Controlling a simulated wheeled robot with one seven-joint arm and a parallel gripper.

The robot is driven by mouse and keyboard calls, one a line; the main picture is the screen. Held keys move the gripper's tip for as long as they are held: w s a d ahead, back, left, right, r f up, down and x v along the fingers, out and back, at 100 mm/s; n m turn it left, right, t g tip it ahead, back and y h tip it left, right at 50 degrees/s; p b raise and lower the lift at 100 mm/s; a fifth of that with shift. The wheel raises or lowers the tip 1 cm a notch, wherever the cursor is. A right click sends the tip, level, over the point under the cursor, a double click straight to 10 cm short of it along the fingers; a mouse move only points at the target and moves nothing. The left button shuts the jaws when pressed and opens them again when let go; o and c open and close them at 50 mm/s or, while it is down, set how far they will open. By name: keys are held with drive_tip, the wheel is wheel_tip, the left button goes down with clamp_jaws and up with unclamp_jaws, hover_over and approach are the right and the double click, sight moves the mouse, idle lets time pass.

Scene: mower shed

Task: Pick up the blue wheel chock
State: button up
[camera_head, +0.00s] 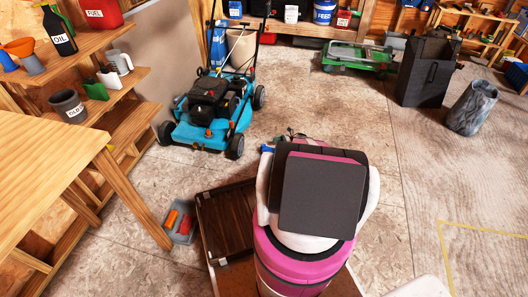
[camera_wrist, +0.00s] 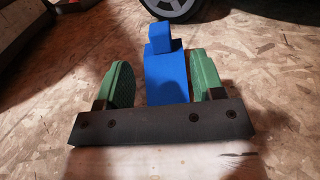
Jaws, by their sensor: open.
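The blue wheel chock (camera_wrist: 166,78) lies on the floor in the wrist view, with a long body and a smaller raised block at its far end. My gripper (camera_wrist: 161,75) is open, with one green finger pad on each side of the chock. A gap shows on the left; the right pad is very near the chock, and I cannot tell if it touches. The chock's near end is hidden behind the dark gripper bar. In the head view a small blue piece, seemingly the chock (camera_head: 267,148), shows beside my arm, which hides most of my gripper.
A turquoise mower (camera_head: 205,110) stands beyond; a dark wheel (camera_wrist: 172,8) is close past the chock. A dark slatted ramp or crate (camera_head: 226,225) and a grey bin (camera_head: 180,222) with orange items lie left of my arm. A wooden table (camera_head: 50,150) stands left.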

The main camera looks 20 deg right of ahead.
drive_tip(key=a, duration=0.6)
drive_tip(key=w+a, duration=0.1)
drive_tip(key=a, duration=0.2)
clamp_jaws()
